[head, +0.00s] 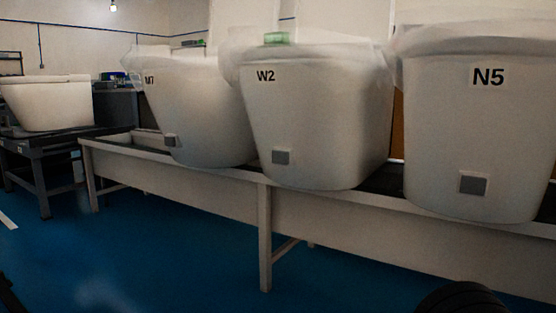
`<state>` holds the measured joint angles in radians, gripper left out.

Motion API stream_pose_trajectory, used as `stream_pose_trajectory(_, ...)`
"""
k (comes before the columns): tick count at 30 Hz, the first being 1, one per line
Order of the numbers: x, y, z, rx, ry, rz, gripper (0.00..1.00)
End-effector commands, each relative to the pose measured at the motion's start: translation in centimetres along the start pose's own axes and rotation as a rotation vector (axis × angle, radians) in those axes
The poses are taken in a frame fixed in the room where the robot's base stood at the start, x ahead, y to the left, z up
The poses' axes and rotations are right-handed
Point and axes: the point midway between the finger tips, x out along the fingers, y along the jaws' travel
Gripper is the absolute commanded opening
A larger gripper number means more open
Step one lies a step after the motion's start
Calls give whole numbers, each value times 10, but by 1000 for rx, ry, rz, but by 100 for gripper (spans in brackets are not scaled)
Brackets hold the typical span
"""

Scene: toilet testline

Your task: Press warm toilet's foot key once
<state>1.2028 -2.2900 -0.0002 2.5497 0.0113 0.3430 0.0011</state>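Three white toilets stand in a row on a long bench, with translucent wrapping over their tops. The middle one (318,118) is labelled W2. A grey square key (282,157) is set low on its front, left of centre. The right toilet, N5 (475,130), has a similar grey key (473,183). The left toilet (195,110) has a label that looks like M7 or N7 and a small grey key (170,141). No writing that says warm is visible. My gripper is not in view.
The pale bench (225,192) runs across the picture, with legs and a crossbar below. The blue floor (160,255) in front is largely clear. Another white toilet (48,105) stands on a dark table (60,142) at left. A green item (277,38) shows atop W2.

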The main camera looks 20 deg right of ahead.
Motion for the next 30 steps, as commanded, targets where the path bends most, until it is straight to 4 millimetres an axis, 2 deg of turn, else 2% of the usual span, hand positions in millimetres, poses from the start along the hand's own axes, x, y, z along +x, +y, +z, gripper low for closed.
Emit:
stream_pose_trajectory(27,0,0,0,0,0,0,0)
stream_pose_trajectory(30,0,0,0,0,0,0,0)
